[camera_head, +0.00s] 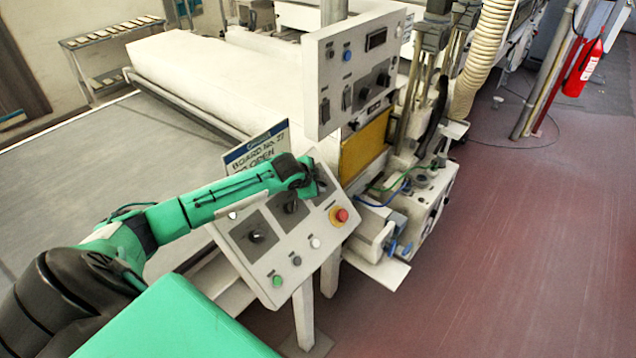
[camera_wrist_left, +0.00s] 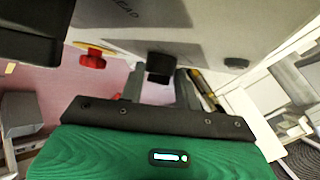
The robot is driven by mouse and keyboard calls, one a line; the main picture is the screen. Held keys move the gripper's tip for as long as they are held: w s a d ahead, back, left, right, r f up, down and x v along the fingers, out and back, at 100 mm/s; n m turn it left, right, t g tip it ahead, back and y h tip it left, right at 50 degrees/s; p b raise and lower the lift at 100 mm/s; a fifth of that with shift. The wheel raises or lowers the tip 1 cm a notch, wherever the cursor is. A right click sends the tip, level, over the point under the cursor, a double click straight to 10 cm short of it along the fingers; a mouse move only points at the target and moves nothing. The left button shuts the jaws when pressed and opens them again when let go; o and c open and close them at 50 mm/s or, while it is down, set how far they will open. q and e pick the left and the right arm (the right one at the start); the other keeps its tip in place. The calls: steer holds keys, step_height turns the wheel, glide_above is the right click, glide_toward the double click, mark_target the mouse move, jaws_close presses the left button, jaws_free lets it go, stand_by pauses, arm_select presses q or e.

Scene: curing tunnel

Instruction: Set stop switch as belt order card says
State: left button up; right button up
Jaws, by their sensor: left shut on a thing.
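A sloped grey control panel (camera_head: 300,243) carries black rotary switches, one at the left (camera_head: 256,236) and one in the middle (camera_head: 290,206). My left gripper (camera_head: 308,188) reaches over the panel's upper right and partly hides the switch there. In the left wrist view my left gripper (camera_wrist_left: 160,84) is shut on a black switch knob (camera_wrist_left: 160,65) on the panel face. The knob's pointer direction is hidden. The order card (camera_head: 258,150) stands behind the panel; it seems to read "BOARD No. 22" and "OPEN", partly covered by my arm. My right gripper is out of view.
A red mushroom button (camera_head: 340,215) sits close to the gripper, with green (camera_head: 277,281), grey and white buttons along the panel's lower edge. A taller upright control box (camera_head: 340,75) stands behind.

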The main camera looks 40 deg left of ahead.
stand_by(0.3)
arm_select(q)
steer(key=o, duration=1)
steer(key=shift+s+r+b, duration=0.3)
steer(key=shift+b+v, duration=2.4)
steer(key=shift+v, duration=4.05)
steer(key=shift+w+a+r, duration=0.1)
steer(key=shift+a, duration=0.05)
